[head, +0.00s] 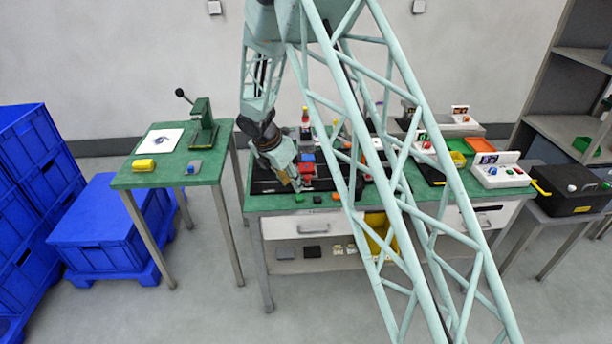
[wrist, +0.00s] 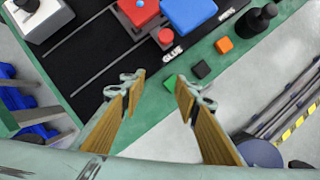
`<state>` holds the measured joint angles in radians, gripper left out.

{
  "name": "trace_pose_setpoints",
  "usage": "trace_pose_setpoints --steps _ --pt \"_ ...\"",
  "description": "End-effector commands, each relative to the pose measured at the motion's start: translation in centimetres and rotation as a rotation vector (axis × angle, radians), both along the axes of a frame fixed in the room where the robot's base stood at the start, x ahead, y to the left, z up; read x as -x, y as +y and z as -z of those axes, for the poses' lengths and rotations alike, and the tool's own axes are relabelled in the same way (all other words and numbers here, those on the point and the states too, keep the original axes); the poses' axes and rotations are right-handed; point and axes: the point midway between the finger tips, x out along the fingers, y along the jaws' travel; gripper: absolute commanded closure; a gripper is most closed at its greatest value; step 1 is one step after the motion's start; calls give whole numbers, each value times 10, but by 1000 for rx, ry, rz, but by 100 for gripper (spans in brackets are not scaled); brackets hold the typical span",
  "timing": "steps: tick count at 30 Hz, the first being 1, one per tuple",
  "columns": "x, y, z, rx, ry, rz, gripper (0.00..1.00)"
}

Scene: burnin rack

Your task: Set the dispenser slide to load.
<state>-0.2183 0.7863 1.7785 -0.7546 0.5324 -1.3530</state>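The dispenser slide is not clearly identifiable. In the wrist view a black panel (wrist: 95,65) with two grey rail lines lies on the green bench. On it are a red block (wrist: 137,12), a blue block (wrist: 188,12) and a red button (wrist: 167,36) beside the printed word GLUE. A pale box with a black knob (wrist: 38,18) stands at the panel's upper left. My gripper (wrist: 157,86) is open and empty, above the bench's front edge and the panel's near side. In the head view my gripper (head: 291,181) hangs over the black panel's left part, partly covering it.
Green (wrist: 170,82), black (wrist: 200,69) and orange (wrist: 224,45) cubes lie along the bench front. A dark knobbed object (wrist: 259,19) stands at the right. A side table (head: 132,178) with a press (head: 203,128) is left of the bench, across a gap.

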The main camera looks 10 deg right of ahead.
Motion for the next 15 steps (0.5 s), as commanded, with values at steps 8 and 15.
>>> trace_pose_setpoints --steps 8,15 --pt "-23 -31 0 0 -1 2 71" --pt "-41 -54 0 0 -1 2 71"
